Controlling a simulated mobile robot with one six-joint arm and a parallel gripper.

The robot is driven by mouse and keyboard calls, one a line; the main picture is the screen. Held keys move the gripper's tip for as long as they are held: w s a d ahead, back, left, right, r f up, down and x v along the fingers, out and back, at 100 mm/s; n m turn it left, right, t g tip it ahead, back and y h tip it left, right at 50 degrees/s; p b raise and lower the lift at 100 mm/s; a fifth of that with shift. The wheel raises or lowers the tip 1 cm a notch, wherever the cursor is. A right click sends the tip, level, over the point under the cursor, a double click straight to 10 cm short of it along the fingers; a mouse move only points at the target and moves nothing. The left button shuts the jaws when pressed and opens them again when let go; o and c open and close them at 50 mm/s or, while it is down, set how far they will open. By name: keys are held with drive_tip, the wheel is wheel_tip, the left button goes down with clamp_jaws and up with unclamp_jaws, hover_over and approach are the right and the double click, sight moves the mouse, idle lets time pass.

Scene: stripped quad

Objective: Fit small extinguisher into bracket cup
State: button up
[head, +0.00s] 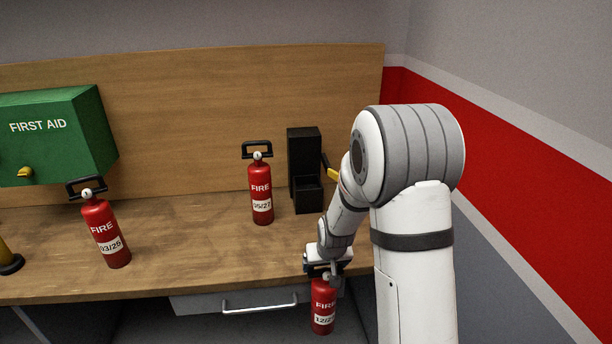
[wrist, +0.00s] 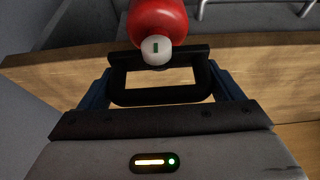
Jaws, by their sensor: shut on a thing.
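My gripper (head: 326,270) is shut on the black handle of a small red extinguisher (head: 323,306) labelled FIRE, its date tag partly readable as 12/2-. The extinguisher hangs upright in front of the bench's front edge. In the wrist view, the blue fingers (wrist: 160,88) are at the two sides of the black handle, and the red body (wrist: 158,18) with its white gauge lies beyond. The black bracket (head: 303,152) with its low cup (head: 308,197) stands at the back of the bench, up and left of my gripper. The cup's inside is hidden.
A red extinguisher (head: 261,190) stands just left of the bracket, and another (head: 105,232) stands further left. A green first aid box (head: 58,135) is at the back left. The wooden bench (head: 190,240) is clear between the two extinguishers. A drawer handle (head: 260,307) is below.

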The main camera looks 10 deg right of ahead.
drive_tip(key=shift+w+d+r, duration=0.1)
drive_tip(key=shift+w+d, duration=0.05)
drive_tip(key=shift+d, duration=0.05)
